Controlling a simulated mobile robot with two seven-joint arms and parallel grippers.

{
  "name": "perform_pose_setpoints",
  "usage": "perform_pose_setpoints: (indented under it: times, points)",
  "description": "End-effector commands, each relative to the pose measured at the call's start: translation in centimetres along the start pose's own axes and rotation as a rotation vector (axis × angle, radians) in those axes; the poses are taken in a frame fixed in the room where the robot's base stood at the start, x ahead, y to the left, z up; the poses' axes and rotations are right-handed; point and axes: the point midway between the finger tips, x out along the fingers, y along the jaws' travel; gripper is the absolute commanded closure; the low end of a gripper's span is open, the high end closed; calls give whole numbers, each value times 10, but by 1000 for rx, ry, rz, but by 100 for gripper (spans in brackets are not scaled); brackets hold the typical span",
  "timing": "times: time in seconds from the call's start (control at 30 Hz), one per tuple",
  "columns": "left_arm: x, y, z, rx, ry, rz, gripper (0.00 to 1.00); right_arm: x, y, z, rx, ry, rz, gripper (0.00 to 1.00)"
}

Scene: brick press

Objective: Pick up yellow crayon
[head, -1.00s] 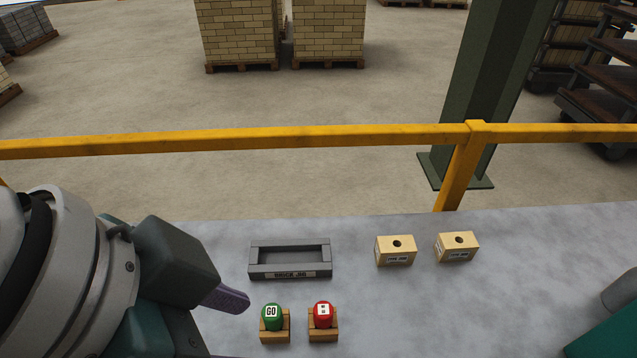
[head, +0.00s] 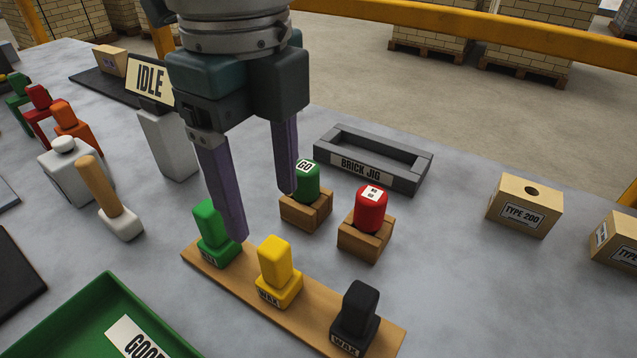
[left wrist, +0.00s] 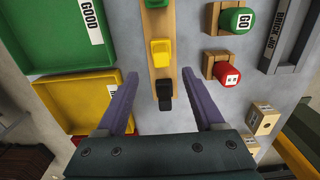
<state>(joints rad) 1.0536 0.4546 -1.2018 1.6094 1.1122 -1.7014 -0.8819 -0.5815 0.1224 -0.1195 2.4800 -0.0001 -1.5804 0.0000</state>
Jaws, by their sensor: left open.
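The yellow crayon (head: 275,262) stands upright in a wooden strip (head: 222,278), between a green crayon (head: 211,228) on its left and a black crayon (head: 357,310) on its right. My left gripper (head: 265,215) is open and empty, pointing down just behind the yellow crayon. One finger overlaps the green crayon in the picture; contact cannot be told. In the left wrist view the yellow crayon (left wrist: 160,50) shows just beyond the open fingertips (left wrist: 160,74), near the middle of the gap. My right gripper is out of view.
Behind the strip stand a green GO button (head: 307,183) and a red button (head: 371,212), close to the fingers. A grey brick jig (head: 420,180) lies behind. A green GOOD tray (head: 75,315) is front left, a wooden-handled tool (head: 105,195) left. Type 200 brick (head: 525,205) stands right.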

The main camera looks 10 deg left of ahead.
Motion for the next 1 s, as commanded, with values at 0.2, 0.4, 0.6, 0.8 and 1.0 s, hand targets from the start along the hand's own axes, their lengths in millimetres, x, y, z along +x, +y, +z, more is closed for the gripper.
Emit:
perform_pose_setpoints:
  times: [0.2,0.4,0.6,0.8,1.0]
  points:
    - [28,0,0,-1,0,1,30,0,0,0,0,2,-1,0]
    - [52,0,-2,0,0,2,30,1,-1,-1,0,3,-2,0]
    - [79,-1,-2,-1,0,1,30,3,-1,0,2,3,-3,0]
    - [83,-2,-2,1,0,-3,30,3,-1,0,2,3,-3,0]
    - [82,-1,-2,0,0,-2,45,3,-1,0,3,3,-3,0]
